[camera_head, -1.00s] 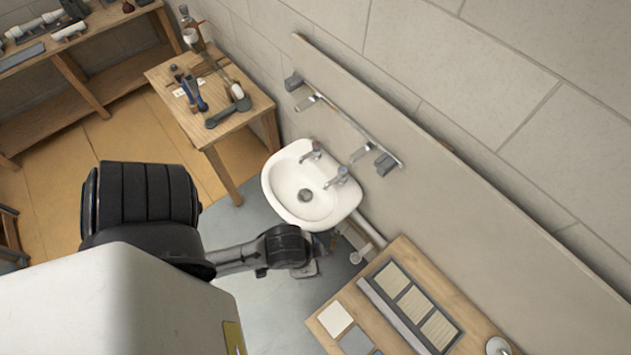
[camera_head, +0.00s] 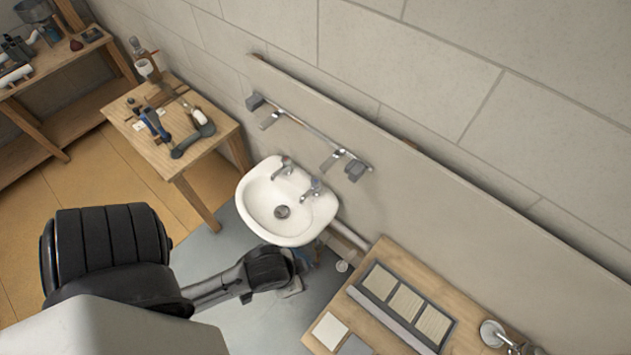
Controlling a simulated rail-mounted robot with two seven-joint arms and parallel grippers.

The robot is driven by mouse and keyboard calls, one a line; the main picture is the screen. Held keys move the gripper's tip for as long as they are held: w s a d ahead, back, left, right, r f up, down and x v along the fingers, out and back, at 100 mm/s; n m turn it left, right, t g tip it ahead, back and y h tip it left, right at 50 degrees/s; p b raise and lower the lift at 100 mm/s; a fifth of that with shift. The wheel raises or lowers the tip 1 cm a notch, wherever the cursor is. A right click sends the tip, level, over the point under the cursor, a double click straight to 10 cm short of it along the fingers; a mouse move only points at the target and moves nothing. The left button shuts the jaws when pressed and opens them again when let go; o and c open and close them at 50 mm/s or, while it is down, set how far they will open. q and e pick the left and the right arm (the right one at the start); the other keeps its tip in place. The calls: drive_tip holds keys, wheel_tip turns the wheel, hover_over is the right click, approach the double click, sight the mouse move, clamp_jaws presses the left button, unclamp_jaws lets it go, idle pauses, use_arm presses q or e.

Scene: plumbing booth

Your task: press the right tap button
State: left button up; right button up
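The white basin (camera_head: 262,212) hangs at the wall in the middle of the view. Two metal taps stand on its back rim: the left tap (camera_head: 283,167) and the right tap (camera_head: 312,189). Button details on them are too small to make out. An arm of mine reaches in from the lower left, and its dark wrist is just in front of the basin's lower edge. The gripper at its end (camera_head: 291,287) is partly hidden, low beside the basin and apart from the taps; its fingers are not clear. No second gripper shows.
A metal rail (camera_head: 312,132) with brackets runs along the wall panel above the taps. A wooden table (camera_head: 222,130) with tools stands left of the basin. Another wooden table (camera_head: 455,312) with a sample tray stands at lower right. Space above the basin is clear.

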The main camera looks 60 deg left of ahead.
use_arm(q)
clamp_jaws()
idle(0.3)
idle(1.1)
